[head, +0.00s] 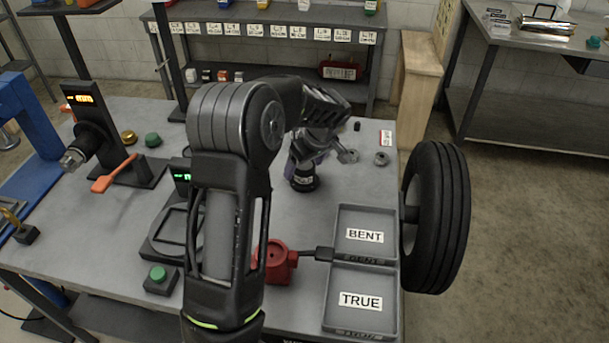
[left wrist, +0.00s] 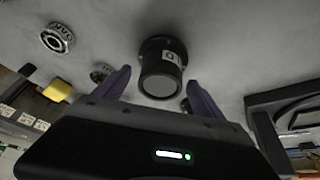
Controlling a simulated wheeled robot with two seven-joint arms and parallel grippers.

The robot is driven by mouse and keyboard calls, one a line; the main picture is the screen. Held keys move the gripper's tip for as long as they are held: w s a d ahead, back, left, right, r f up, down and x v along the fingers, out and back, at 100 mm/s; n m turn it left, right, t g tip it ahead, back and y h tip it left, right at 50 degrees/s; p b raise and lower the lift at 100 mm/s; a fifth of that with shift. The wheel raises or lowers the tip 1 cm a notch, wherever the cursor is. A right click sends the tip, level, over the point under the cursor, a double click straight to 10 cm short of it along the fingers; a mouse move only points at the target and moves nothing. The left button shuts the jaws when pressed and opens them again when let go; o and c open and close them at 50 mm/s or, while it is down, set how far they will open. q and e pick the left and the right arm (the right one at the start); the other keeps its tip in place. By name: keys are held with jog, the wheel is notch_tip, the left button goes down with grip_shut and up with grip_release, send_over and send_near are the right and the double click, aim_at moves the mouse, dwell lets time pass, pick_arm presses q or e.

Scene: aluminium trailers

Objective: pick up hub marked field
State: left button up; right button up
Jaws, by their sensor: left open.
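A dark cylindrical hub (head: 303,182) with a white label stands on the grey workbench (head: 330,195). The lettering is too small to read in the head view. In the left wrist view a dark hub (left wrist: 163,82) with a partly visible white label lies between my finger tips. My left gripper (head: 308,160) is just above the hub in the head view, its jaws pointing down. In the left wrist view the purple fingers of my left gripper (left wrist: 159,78) are spread to either side of the hub, and no grip on it shows. My right gripper is not visible.
Trays marked BENT (head: 341,222) and TRUE (head: 331,312), a red block (head: 279,270) and a black tyre (head: 437,217) stand to the right and front.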

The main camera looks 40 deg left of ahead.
pick_arm(q)
jog(key=shift+c, duration=0.2)
grip_shut()
dwell(0.7)
jog(key=shift+r, duration=0.1)
